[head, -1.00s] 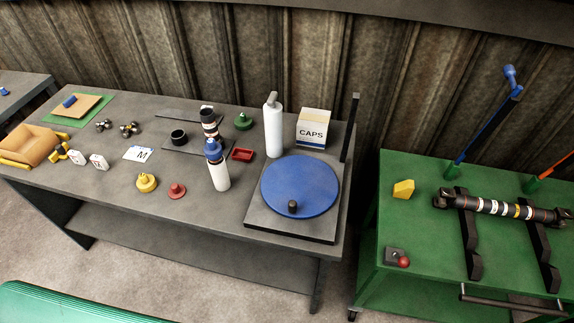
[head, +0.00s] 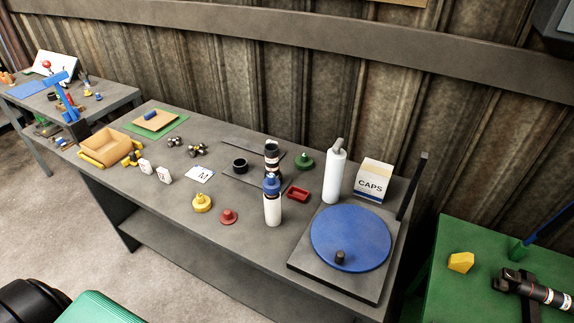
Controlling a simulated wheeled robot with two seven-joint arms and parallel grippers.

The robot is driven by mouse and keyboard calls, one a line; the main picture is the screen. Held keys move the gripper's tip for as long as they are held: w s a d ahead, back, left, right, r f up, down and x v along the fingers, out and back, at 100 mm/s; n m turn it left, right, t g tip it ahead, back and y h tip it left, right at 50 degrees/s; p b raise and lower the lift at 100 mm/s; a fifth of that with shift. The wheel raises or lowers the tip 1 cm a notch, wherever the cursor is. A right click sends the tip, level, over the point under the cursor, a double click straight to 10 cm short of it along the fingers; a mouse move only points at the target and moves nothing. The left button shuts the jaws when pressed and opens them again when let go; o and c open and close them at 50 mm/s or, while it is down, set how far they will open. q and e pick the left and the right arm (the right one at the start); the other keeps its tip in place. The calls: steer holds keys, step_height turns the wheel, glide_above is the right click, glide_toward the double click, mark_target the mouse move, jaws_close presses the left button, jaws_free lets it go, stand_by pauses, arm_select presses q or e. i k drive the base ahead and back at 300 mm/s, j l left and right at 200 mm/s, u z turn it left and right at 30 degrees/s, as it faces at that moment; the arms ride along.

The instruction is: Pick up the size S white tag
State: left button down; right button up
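A white card marked M (head: 203,175) lies on the grey table (head: 180,228), seemingly over another white card. Two small white tags, a left one (head: 145,166) and a right one (head: 164,174), stand to its left near the tan bin. Their small marks are too blurred to read. I cannot make out a letter S on any tag. Neither of my grippers shows in the head view.
The tan bin (head: 107,146) with yellow handles stands at the table's left. Yellow (head: 202,203) and red (head: 228,217) caps sit near the front edge. A white bottle with a blue top (head: 272,206) and a blue turntable (head: 352,237) stand further right.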

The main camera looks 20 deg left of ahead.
mark_target(145, 165)
steer(key=u, duration=1.75)
